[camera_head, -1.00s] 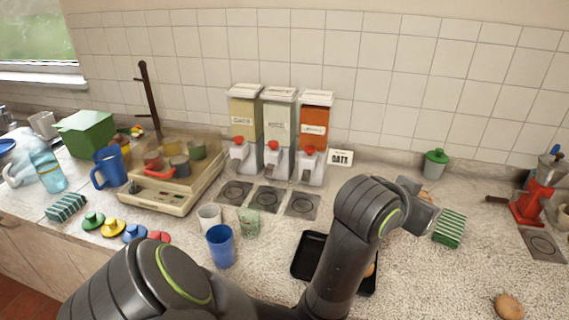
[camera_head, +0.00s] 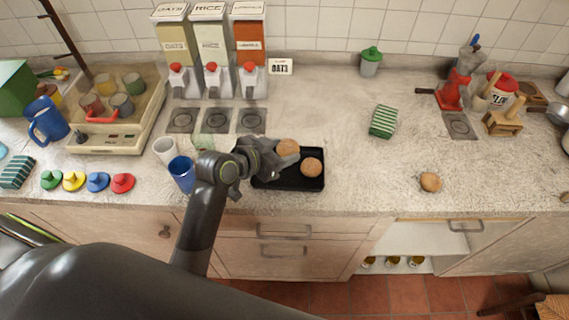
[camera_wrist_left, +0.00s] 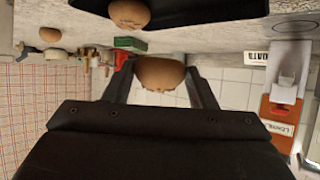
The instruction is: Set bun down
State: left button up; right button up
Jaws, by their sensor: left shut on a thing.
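My left gripper (camera_head: 276,158) is over the left part of a black tray (camera_head: 290,184) on the counter. It is shut on a round brown bun (camera_head: 288,147). In the left wrist view the held bun (camera_wrist_left: 160,74) sits between the two fingers (camera_wrist_left: 160,85). A second bun (camera_head: 311,167) rests in the right part of the tray, and it also shows in the wrist view (camera_wrist_left: 129,12). A third bun (camera_head: 430,182) lies on bare counter to the right. Whether the held bun touches the tray is hard to tell. My right gripper is not in view.
A blue cup (camera_head: 181,174) and a white cup (camera_head: 165,150) stand close left of my left arm. Dispensers (camera_head: 212,50) stand behind. A green striped sponge (camera_head: 383,121) lies to the right. Counter between tray and right bun is clear.

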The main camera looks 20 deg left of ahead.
aim_at(282, 175)
pick_arm(q)
notch_tip(282, 175, down, 7)
jog(key=shift+r, duration=0.1)
jog(key=shift+f, duration=0.3)
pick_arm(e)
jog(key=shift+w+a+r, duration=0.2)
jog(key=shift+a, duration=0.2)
pick_arm(q)
jog(key=shift+f, duration=0.15)
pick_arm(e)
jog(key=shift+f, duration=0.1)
pick_arm(q)
jog(key=o, duration=1)
jog(key=shift+c, duration=0.2)
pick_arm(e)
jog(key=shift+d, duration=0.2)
